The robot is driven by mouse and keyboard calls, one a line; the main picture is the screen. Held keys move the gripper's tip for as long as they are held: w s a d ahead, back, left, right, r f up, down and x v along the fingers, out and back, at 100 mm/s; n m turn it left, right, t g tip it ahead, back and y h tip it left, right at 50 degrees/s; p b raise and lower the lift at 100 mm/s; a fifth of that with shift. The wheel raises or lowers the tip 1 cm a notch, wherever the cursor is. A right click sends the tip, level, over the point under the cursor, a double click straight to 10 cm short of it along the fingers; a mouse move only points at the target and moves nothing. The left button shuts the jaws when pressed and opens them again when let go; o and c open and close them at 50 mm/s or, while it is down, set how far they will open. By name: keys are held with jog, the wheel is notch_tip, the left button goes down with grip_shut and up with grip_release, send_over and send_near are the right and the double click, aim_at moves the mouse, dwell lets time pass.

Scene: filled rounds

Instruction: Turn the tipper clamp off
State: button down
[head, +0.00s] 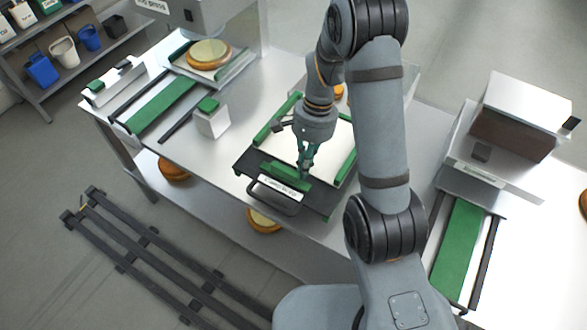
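The tipper (342,183) is a dark-framed plate with green side rails on the steel table, in the middle of the head view. At its front is a green bar (285,177) with a white label (280,188) that seems to begin with "Clamp", and a dark handle-like loop below it. My gripper (304,172) points down at the right end of the green bar, very near or touching it. Its fingers look close together, but their gap is too small to read. I cannot tell the clamp's on or off state.
A press with a round golden piece (209,54) stands at the back left, beside green conveyor strips. A small white box with a green top (212,118) stands left of the tipper. A white machine (520,110) and green belt (458,245) are at right. Dark rails (150,255) lie on the floor.

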jog(key=shift+s, duration=0.1)
jog(key=shift+w+d+r+p, duration=0.1)
jog(key=shift+w+d+p, duration=0.15)
jog(key=shift+w, duration=0.2)
jog(key=w+d, duration=0.1)
jog(key=w+p, duration=0.1)
jog(key=w, duration=0.1)
jog(key=shift+d, duration=0.4)
jog(key=b+v, duration=0.1)
jog(key=v, duration=0.8)
jog(key=shift+r, duration=0.45)
jog(key=shift+f, duration=0.15)
